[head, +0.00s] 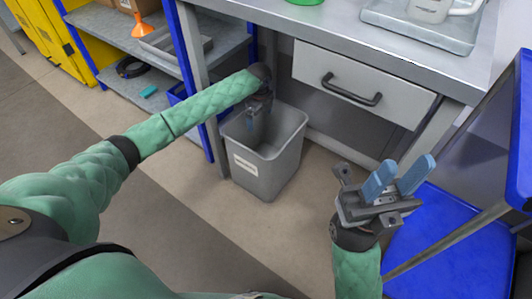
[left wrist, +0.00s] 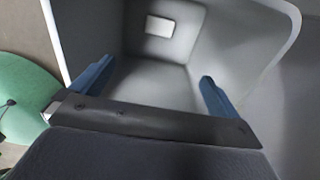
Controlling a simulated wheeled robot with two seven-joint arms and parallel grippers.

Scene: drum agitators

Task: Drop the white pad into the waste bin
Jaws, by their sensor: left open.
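The grey waste bin (head: 283,170) stands on the floor under the workbench, with a pale label on its front. My left gripper (head: 256,125) reaches down into the bin's mouth. In the left wrist view, its blue fingers (left wrist: 156,78) are wide apart with nothing between them, over the inside of the bin (left wrist: 282,38). A small white rectangle, which looks like the white pad (left wrist: 160,26), lies deep inside the bin, apart from the fingers. My right gripper (head: 408,166) is open and empty, to the right of the bin.
The workbench (head: 330,25) with a drawer (head: 360,85) overhangs the bin. A blue cart (head: 440,245) stands at the right. A shelf unit (head: 135,50) with an orange funnel (head: 143,26) is at the left. The floor in front of the bin is clear.

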